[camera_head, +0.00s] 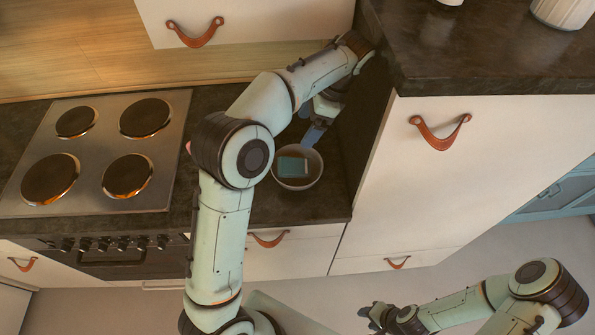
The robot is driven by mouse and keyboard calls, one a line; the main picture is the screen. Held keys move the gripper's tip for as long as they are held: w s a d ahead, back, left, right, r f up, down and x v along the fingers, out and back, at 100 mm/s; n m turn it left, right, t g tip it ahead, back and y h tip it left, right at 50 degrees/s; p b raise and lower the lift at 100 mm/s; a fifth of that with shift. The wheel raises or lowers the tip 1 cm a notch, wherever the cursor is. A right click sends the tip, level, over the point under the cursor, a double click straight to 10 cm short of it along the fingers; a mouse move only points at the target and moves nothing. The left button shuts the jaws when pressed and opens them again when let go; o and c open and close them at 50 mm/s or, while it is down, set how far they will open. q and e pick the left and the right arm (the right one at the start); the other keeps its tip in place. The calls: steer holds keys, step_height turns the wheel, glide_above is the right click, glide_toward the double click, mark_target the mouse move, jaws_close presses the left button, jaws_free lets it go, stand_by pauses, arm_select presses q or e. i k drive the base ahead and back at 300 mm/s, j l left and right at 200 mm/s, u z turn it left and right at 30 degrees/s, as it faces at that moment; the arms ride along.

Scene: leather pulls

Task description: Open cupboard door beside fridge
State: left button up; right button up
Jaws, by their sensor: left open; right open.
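A tall white cabinet front (475,185) stands right of the counter, with a brown leather pull (440,134) near its top. Below it is a lower front with a smaller leather pull (398,263). I cannot tell for sure which front is the cupboard door and which is the fridge. My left gripper (314,134) is open over the counter, at the far rim of a bowl, left of the tall cabinet's side; its fingers are partly hidden. My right gripper (372,314) is open and empty, low in front of the cabinet, apart from every pull.
A white bowl (316,178) with a teal block (293,166) stands on the dark counter (270,208). A cooktop (105,150) is at left. An upper cabinet (270,18) hangs above. A ribbed white pot (562,12) stands on the tall cabinet's dark top. Floor is clear before the cabinet.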

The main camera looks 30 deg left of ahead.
mark_target(299, 258)
steer(key=k, duration=1)
